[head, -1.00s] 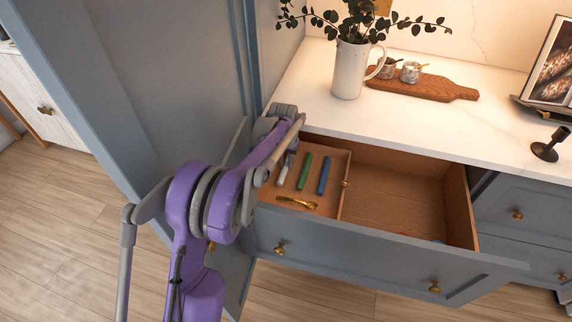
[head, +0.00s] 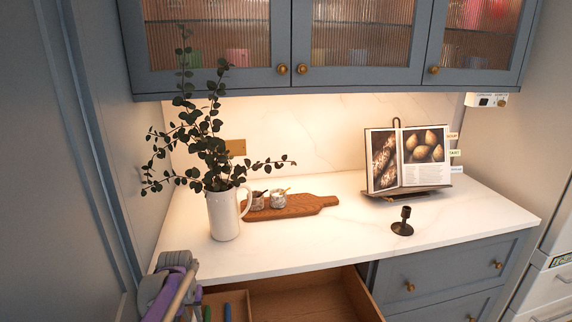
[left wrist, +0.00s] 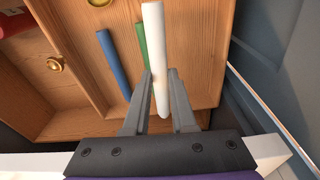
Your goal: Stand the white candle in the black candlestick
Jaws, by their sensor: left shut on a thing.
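The white candle (left wrist: 154,50) is between the fingers of my left gripper (left wrist: 161,90) in the left wrist view, held above the open drawer. The gripper is shut on it. The black candlestick (head: 403,223) stands upright and empty on the white counter, in front of the book stand, well to the right of my left arm. My right gripper is in neither view.
The open drawer (head: 300,301) holds a green candle (left wrist: 142,45) and a blue candle (left wrist: 113,62). A white jug with leafy stems (head: 224,215), a wooden board (head: 302,206) with small pots and an open cookbook (head: 408,160) stand on the counter. The counter's front middle is clear.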

